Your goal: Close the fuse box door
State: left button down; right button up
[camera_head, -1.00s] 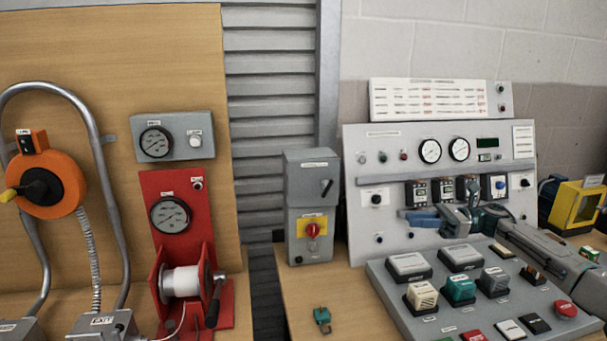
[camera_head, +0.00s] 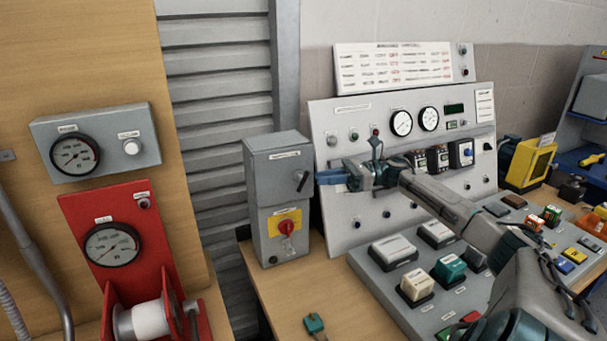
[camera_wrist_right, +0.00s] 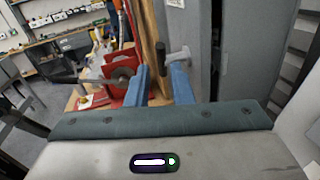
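The fuse box (camera_head: 270,178) is the upper grey box, with a dark turn handle (camera_head: 302,181) on the right of its front door. In the head view the door looks flat against the box; I cannot tell whether it is latched. My right gripper (camera_head: 322,178) is level with the handle, just to its right. Its blue fingers are apart and empty. In the right wrist view, the right gripper (camera_wrist_right: 161,80) is open, with a dark knob and a pale lever (camera_wrist_right: 178,55) beyond the fingertips, beside a grey panel (camera_wrist_right: 205,30). My left gripper is out of view.
Below the fuse box is a grey box with a red knob (camera_head: 287,227) on yellow. A sloped control panel (camera_head: 345,220) stands close behind my right gripper. A red winch stand (camera_head: 90,210) is at left. A small green object (camera_head: 314,323) lies on the wooden bench.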

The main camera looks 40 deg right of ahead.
aim_at(304, 180)
jog(key=p+x, duration=0.2)
jog(key=x, duration=0.3)
jog(key=shift+w+a, duration=0.25)
jog(key=shift+a, duration=0.05)
jog(key=shift+f, duration=0.1)
grip_shut()
